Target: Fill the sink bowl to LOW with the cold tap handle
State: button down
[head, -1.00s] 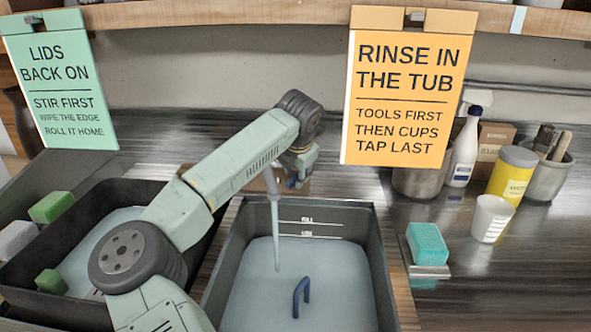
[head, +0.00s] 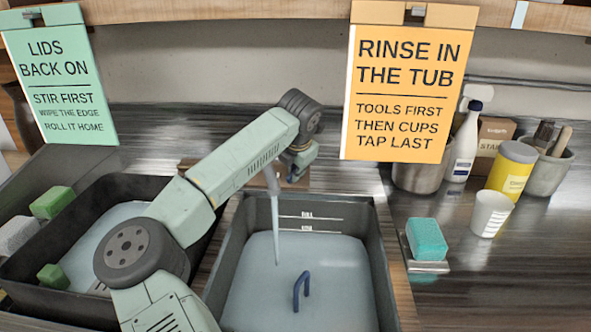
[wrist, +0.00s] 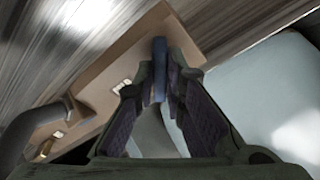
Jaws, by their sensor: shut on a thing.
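The sink bowl (head: 376,262) is a dark rectangular tub with pale water in it. A stream runs from the tap spout (head: 271,181) into the water. Two white level lines show on its back wall, and the water's back edge lies close to the lower line. My gripper (wrist: 160,85) is shut on the blue cold tap handle (wrist: 159,57), which stands between its fingertips in the wrist view. In the head view my arm's end is behind the bowl, right of the spout; the handle and fingertips are mostly hidden there.
A blue hoop (head: 296,292) sticks out of the water. A second tub (head: 30,268) with green blocks stands left, partly behind my arm. At right are a teal sponge (head: 427,239), a white cup (head: 490,213), a yellow canister (head: 511,170) and a spray bottle (head: 465,150). Two signs hang above.

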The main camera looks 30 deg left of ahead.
jog(key=shift+f, duration=0.1)
dwell(0.3)
jog(key=m+b, duration=0.3)
jog(key=b, duration=0.1)
jog(key=shift+f, duration=0.15)
jog(key=m+b, duration=0.2)
jog(key=m, duration=0.1)
jog(key=shift+d+m+t+y, duration=0.1)
jog(key=shift+m+t+y, duration=0.2)
jog(key=shift+m+y, duration=0.1)
jog(key=shift+m+b, duration=0.7)
jog(key=shift+m, duration=0.8)
jog(key=c, duration=1.7)
grip_release()
jog(key=shift+o, duration=0.2)
